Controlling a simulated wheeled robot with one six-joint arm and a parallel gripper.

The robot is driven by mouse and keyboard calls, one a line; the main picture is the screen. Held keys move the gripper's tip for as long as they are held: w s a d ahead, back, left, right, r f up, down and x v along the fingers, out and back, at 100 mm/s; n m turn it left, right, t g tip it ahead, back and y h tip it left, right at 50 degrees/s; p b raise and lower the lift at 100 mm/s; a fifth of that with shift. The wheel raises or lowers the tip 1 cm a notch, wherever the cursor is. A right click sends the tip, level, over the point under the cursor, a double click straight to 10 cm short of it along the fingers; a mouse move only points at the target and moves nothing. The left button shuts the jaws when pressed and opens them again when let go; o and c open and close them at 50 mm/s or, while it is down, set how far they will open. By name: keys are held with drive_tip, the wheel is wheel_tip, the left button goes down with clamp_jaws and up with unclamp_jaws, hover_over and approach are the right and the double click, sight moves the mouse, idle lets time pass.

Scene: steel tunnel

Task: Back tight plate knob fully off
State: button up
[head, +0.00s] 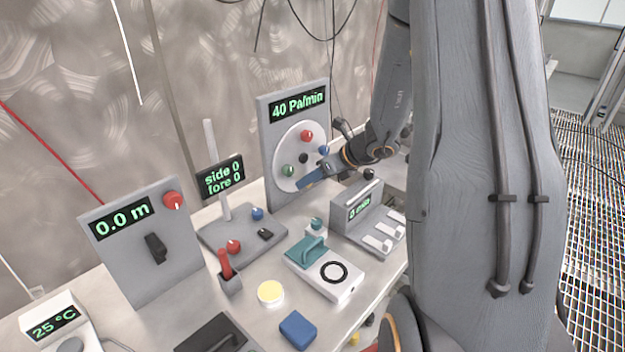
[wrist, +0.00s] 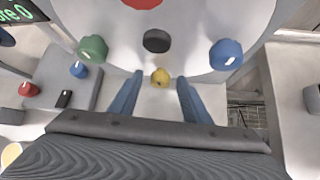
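A round white plate (head: 290,147) on an upright grey panel (head: 271,128) carries coloured knobs. In the head view I see a red knob (head: 306,135), a green knob (head: 288,170), a blue knob (head: 323,150) and a black centre piece (head: 303,158). A yellow knob (wrist: 160,77) at the plate's lower edge shows in the wrist view; my gripper hides it in the head view. My gripper (wrist: 161,84) is open, its blue fingers either side of the yellow knob with gaps; it also shows in the head view (head: 303,186). Which knob is tight cannot be told.
The panel's display (head: 298,103) reads 40 Pa/min. A grey box with white switches (head: 368,225) stands right below my gripper. A joystick base (head: 240,238) is to the left, and a teal-handled white box (head: 325,272) is in front. My arm covers the right side.

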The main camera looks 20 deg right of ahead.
drive_tip(key=shift+d+r, duration=0.1)
drive_tip(key=v, duration=0.7)
drive_tip(key=shift+s+r, duration=0.2)
drive_tip(key=shift+r, duration=0.05)
idle(0.4)
